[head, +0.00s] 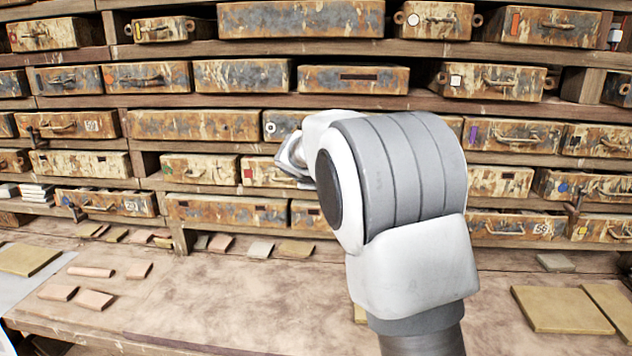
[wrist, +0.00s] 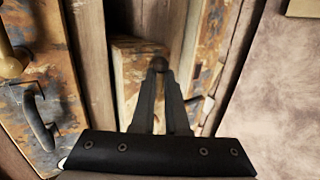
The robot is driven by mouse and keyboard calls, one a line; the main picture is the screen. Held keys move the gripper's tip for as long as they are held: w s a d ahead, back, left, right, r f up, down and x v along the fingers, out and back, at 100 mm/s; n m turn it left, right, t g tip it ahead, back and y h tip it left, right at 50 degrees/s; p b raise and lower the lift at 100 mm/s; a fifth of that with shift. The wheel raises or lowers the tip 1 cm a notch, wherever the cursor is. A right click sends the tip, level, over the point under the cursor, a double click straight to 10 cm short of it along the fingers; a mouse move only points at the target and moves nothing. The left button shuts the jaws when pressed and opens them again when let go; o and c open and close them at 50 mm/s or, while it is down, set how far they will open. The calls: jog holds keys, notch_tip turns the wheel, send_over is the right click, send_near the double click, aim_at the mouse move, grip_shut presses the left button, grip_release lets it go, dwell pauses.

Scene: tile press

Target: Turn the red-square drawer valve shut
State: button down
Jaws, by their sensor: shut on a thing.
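The red-square drawer (head: 259,174) is in the middle of the shelf wall in the head view, with a small red mark on its rusty, cream-coloured front. My arm hides its right part. My gripper (wrist: 160,76) shows in the wrist view with its two dark fingers close together. The fingertips are shut on a small brown rounded piece (wrist: 159,62), which looks like the valve's handle, in front of a rusty drawer front (wrist: 130,85). The red square is not visible in the wrist view, and the fingertips are hidden in the head view.
Rusty drawers fill the shelves around my arm. In the wrist view, a drawer with a dark looped handle (wrist: 37,120) and a brass-coloured fitting (wrist: 10,60) are close on the left. The workbench (head: 240,300) below has tiles (head: 562,309) and a clear middle.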

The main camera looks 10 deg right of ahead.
jog(key=shift+s+d, duration=0.1)
jog(key=shift+d, duration=0.45)
jog(key=c, duration=0.9)
grip_release()
jog(key=shift+a, duration=0.2)
jog(key=v, duration=1.7)
jog(key=shift+s+a+r+b, duration=0.1)
jog(key=shift+a+b, duration=0.05)
jog(key=shift+b, duration=0.15)
jog(key=s+d+f+m+g+y, duration=0.1)
jog(key=s+f+m, duration=0.2)
jog(key=s, duration=0.7)
jog(key=s+d+f+m+g+y+p, duration=0.1)
jog(key=s+f+m, duration=0.3)
jog(key=s, duration=0.7)
jog(key=s+d+f+m+g+y+p, duration=0.1)
jog(key=s+f+m, duration=0.3)
jog(key=s, duration=0.6)
jog(key=shift+s+f+m+g+y, duration=0.1)
jog(key=shift+s+m+g+y, duration=0.1)
jog(key=shift+m+g+y, duration=0.35)
jog(key=shift+s+f+m+g+y, duration=0.1)
jog(key=shift+s+m+g+y, duration=0.2)
jog(key=shift+m, duration=0.55)
